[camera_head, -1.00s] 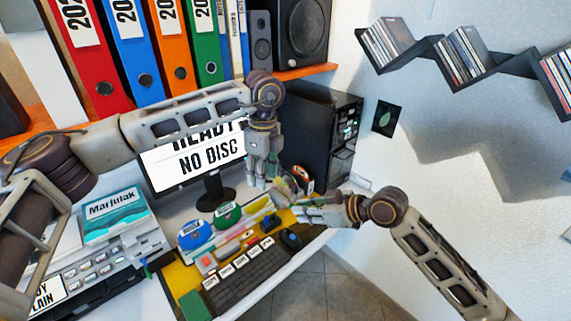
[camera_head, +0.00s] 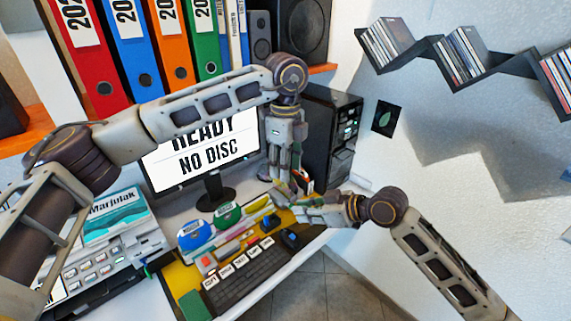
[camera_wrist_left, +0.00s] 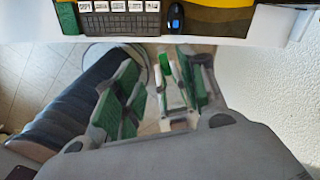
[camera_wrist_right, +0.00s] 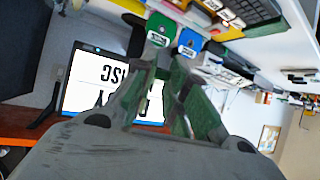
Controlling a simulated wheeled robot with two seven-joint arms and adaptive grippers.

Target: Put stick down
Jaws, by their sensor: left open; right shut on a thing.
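My right gripper (camera_head: 292,206) reaches in from the right, low over the back right of the desk. It is shut on what seems to be the stick. The stick is small and mostly hidden by the fingers, and I cannot make out its shape. The closed fingers show in the right wrist view (camera_wrist_right: 168,78). My left gripper (camera_head: 281,180) hangs pointing down just above the right one, in front of the computer tower. It is open, with its green-padded fingers apart in the left wrist view (camera_wrist_left: 160,85). I cannot tell whether the two grippers touch.
The monitor (camera_head: 205,150) and black tower (camera_head: 330,135) stand behind the grippers. The keyboard (camera_head: 247,277), mouse (camera_head: 291,238), and blue and green labelled holders (camera_head: 195,235) crowd the desk. A printer (camera_head: 100,260) is at left. The desk's front edge drops to the floor (camera_head: 300,285).

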